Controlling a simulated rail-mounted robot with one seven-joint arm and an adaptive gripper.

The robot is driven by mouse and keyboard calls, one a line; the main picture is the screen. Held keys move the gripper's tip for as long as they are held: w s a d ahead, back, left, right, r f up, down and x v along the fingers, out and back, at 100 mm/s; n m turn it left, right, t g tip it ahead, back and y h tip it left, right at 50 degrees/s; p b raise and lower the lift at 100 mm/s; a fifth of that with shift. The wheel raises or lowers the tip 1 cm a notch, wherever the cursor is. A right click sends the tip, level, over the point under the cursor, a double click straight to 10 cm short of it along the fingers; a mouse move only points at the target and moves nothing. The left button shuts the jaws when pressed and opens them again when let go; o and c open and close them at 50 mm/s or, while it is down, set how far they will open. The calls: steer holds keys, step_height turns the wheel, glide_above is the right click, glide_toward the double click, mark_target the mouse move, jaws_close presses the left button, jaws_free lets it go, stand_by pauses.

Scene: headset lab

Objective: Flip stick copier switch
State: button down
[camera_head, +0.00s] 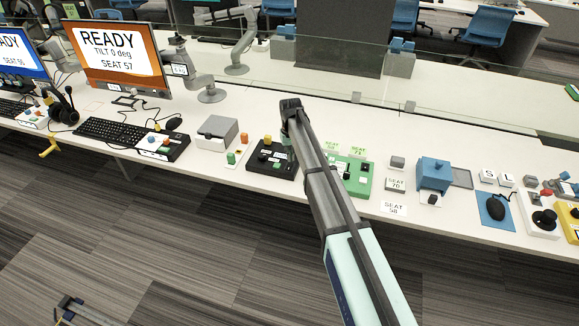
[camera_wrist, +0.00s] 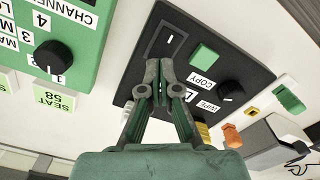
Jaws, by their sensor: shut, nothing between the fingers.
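The stick copier is a black box (camera_head: 262,168) on the white table, left of my arm in the head view. In the wrist view its black face (camera_wrist: 215,50) fills the upper middle. It bears a framed dark switch (camera_wrist: 166,40) with a white mark, a green button (camera_wrist: 204,56) near a COPY label, and a round black knob (camera_wrist: 231,91). My gripper (camera_wrist: 159,64) is shut and empty, its tips at the lower edge of the switch frame. I cannot tell whether they touch. My gripper (camera_head: 290,104) hides part of the box in the head view.
A green box (camera_wrist: 60,35) with a black knob and channel labels stands beside the copier. A grey box (camera_head: 217,133) and small orange and green pieces (camera_head: 232,157) stand left of it. A blue device (camera_head: 433,173) is farther right. A clear screen runs behind.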

mark_target(290, 163)
steer(key=shift+f+b, duration=0.5)
steer(key=shift+f, duration=0.75)
stand_by(1.2)
steer(key=shift+r, duration=0.1)
steer(key=shift+r+p, duration=1.6)
steer(key=shift+r, duration=1.85)
steer(key=s+d+f+m, duration=0.1)
steer(key=s+d+f, duration=0.3)
steer(key=s+d, duration=0.6)
steer(key=s+d+f+m, duration=0.1)
steer(key=s+d+f, duration=0.45)
steer(key=s, duration=0.75)
steer(key=s+d+f+m, duration=0.2)
steer(key=s+d+f, duration=0.1)
steer(key=s+d, duration=0.75)
steer(key=s+f+g, duration=0.2)
steer(key=s+f, duration=0.4)
steer(key=s, duration=0.4)
steer(key=s+f+g+b, duration=0.1)
steer(key=s+f+g, duration=0.1)
steer(key=s+f, duration=0.5)
steer(key=s+a+f+g, duration=0.1)
steer(key=s+f, duration=0.6)
steer(key=s, duration=0.7)
steer(key=shift+f+g, duration=0.15)
steer(key=shift+g, duration=0.75)
